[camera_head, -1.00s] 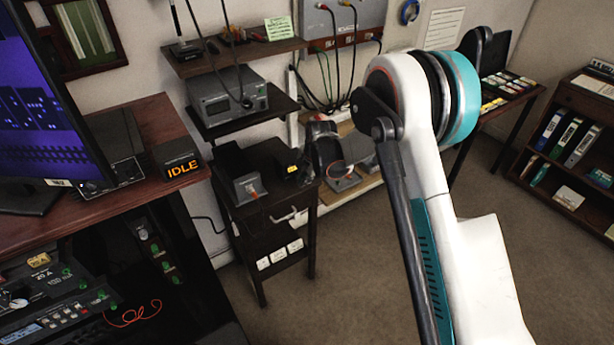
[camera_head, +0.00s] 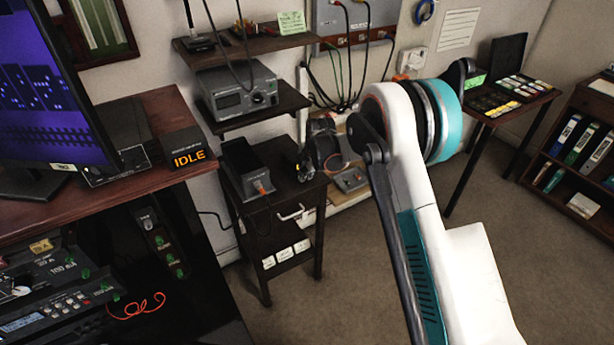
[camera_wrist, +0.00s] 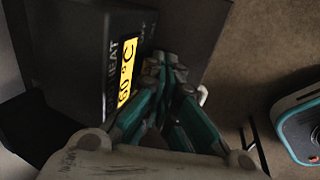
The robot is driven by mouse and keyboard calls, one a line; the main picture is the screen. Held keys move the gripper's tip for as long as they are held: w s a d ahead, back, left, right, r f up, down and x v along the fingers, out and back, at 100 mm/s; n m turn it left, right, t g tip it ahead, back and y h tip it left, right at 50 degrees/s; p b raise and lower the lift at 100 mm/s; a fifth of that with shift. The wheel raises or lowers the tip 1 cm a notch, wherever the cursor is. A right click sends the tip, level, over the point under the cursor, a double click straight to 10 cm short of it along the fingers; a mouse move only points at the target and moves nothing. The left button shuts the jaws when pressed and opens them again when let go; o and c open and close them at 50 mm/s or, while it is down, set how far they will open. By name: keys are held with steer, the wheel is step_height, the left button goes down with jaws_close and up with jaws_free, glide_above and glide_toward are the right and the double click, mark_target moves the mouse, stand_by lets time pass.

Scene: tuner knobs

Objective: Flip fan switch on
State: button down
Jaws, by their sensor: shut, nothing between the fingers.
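My gripper (camera_wrist: 164,68) is shut and empty in the wrist view. Its fingertips are beside a dark box with a yellow "60°C" label (camera_wrist: 127,77) and the word "HEAT"; I cannot tell whether they touch it. In the head view my gripper is small and dark around the wrist end of my arm, over the right side of a small black stand (camera_head: 283,215). A grey box with an orange tab (camera_head: 261,188) sits on the stand, left of my gripper. No fan switch can be clearly made out.
A shelf with a grey instrument (camera_head: 238,92) is above the stand. A grey box (camera_head: 349,180) lies on a low wooden board behind.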

stand_by(0.3)
steer(key=shift+r+p, duration=0.3)
steer(key=shift+r, duration=0.45)
